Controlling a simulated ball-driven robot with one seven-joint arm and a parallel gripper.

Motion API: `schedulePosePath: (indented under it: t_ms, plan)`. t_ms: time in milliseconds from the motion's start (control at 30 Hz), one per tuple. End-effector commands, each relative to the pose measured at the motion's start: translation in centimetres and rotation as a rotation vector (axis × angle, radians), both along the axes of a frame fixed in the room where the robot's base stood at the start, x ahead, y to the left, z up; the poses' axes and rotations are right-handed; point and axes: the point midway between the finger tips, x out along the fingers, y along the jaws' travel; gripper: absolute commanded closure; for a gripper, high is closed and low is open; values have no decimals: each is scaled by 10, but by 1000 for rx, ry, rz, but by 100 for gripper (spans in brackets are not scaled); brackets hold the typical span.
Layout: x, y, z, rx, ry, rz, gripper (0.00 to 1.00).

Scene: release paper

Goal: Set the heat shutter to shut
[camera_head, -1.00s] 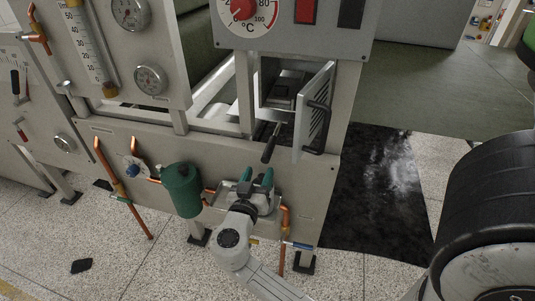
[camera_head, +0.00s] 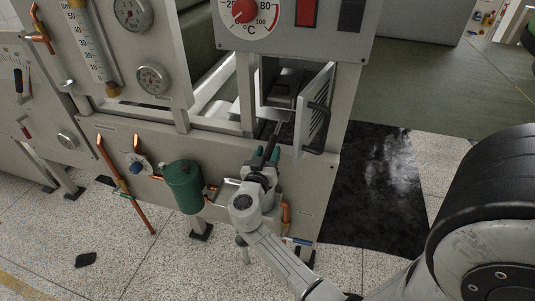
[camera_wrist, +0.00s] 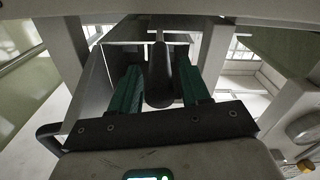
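A lever with a thick black grip juts out below the opening in the machine's front; its upper part (camera_head: 277,130) shows in the head view just above my fingers. In the wrist view the black grip (camera_wrist: 160,80) stands between the two teal fingers of my gripper (camera_wrist: 159,88). Gaps show on both sides of it, so the fingers look open around it, not clamped. In the head view my gripper (camera_head: 264,156) is just below the opening and hides the grip's lower end. Which part is the heat shutter is not labelled legibly.
A slatted door (camera_head: 314,108) with a black handle (camera_head: 318,128) stands open right of the opening, close to my gripper. A green canister (camera_head: 183,187) and copper pipes (camera_head: 124,182) are to the left. A temperature dial (camera_head: 245,10) is above.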

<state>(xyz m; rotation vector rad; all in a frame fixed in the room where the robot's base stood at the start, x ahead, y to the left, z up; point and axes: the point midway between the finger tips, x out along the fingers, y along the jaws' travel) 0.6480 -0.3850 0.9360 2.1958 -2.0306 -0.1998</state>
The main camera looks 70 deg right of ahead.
Motion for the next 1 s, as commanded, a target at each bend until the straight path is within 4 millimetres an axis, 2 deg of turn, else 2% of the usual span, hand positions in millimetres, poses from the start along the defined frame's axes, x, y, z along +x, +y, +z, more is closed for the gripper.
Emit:
schedulePosePath:
  t_ms: [67, 467, 833, 1000]
  plan:
    - [0, 0, 0, 0, 0, 0, 62]
    - [0, 0, 0, 0, 0, 0, 100]
    - [-1, 0, -1, 0, 0, 0, 100]
    - [-23, -1, -6, 1, 0, -1, 100]
